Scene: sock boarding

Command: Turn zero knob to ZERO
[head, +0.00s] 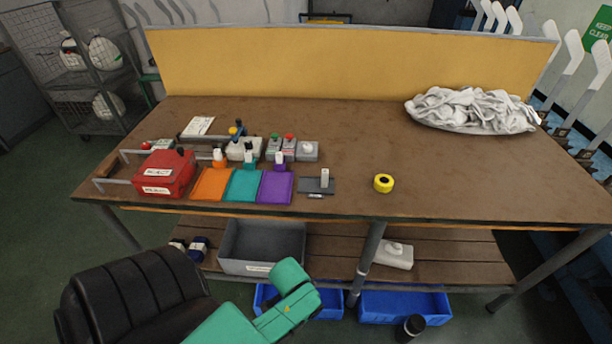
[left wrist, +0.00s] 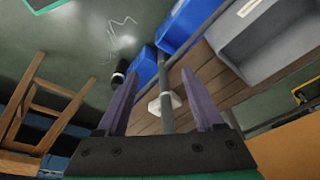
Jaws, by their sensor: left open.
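The zero knob cannot be told for certain; no ZERO marking is readable. A small grey box with a white round knob (head: 307,147) stands on the table, right of two grey boxes with a green button (head: 274,137) and a red button (head: 289,137). A pale unit with blue and yellow parts (head: 242,147) stands left of these. My left gripper (left wrist: 160,73) is open and empty in the left wrist view, its dark fingers spread below table height, facing the lower shelf and floor. In the head view only my green left arm shows, in front of the table. My right gripper is out of view.
A red box (head: 165,173), orange (head: 212,184), teal (head: 243,184) and purple (head: 275,188) plates line the table's front left. Yellow tape (head: 384,183) lies right of them. White cloth (head: 472,110) lies at back right. A grey bin (head: 262,241) sits on the lower shelf. The table's middle is clear.

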